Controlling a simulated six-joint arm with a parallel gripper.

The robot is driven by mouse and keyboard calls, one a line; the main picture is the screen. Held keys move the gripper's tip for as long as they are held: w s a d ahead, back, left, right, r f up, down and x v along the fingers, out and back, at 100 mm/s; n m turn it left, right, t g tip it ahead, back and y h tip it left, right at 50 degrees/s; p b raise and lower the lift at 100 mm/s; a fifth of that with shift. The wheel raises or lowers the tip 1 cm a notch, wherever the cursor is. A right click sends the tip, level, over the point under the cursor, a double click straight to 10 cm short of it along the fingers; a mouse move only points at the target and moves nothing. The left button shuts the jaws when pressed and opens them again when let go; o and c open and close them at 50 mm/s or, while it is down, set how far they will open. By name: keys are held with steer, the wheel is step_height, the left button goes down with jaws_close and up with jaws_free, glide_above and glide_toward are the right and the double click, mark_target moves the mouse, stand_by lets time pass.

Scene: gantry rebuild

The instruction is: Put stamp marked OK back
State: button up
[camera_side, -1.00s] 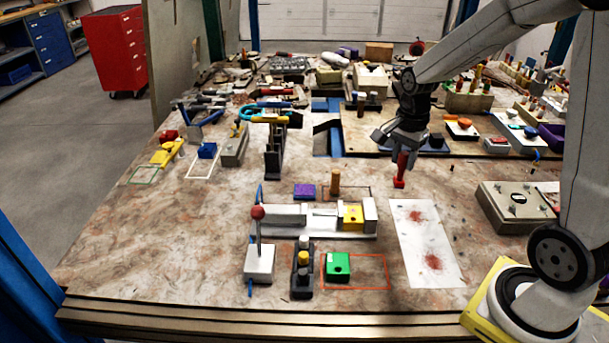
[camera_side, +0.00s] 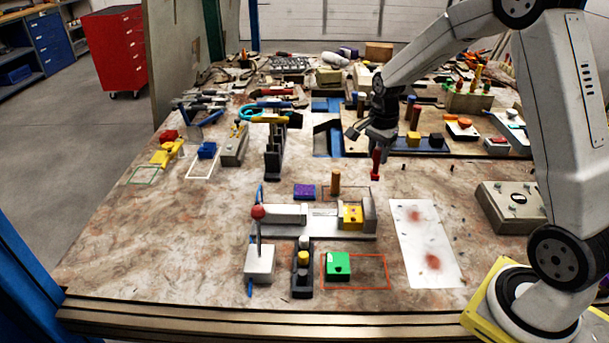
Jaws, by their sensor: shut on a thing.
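My gripper (camera_side: 378,146) is shut on a red stamp (camera_side: 376,165), in the middle right of the side view. The stamp hangs upright below the fingers, and its bottom seems a little above the table. Its top is hidden by the fingers, and no OK mark can be read at this size. A white sheet (camera_side: 424,225) with red blotches lies in front of the gripper and to its right. The stamp is beyond the sheet's far left corner.
A wooden peg (camera_side: 336,182), a vise-like fixture (camera_side: 285,215) with a yellow block (camera_side: 351,215) and a green block (camera_side: 338,264) in a red outline stand nearer. A grey box (camera_side: 510,203) is at right. Boards with several tools lie behind. Bare table (camera_side: 170,240) shows at left.

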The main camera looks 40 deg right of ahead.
steer(key=w+d+f, duration=0.1)
steer(key=w+f, duration=0.3)
steer(key=f, duration=0.1)
steer(key=shift+w+d+f, duration=0.2)
steer(key=shift+w+f, duration=0.05)
steer(key=shift+w, duration=0.05)
steer(key=shift+w+f, duration=0.1)
steer(key=shift+w+f, duration=0.15)
steer(key=shift+f, duration=1.55)
steer(key=shift+f, duration=0.15)
steer(key=o, duration=1)
step_height(320, 180, up, 12)
steer(key=shift+r, duration=0.15)
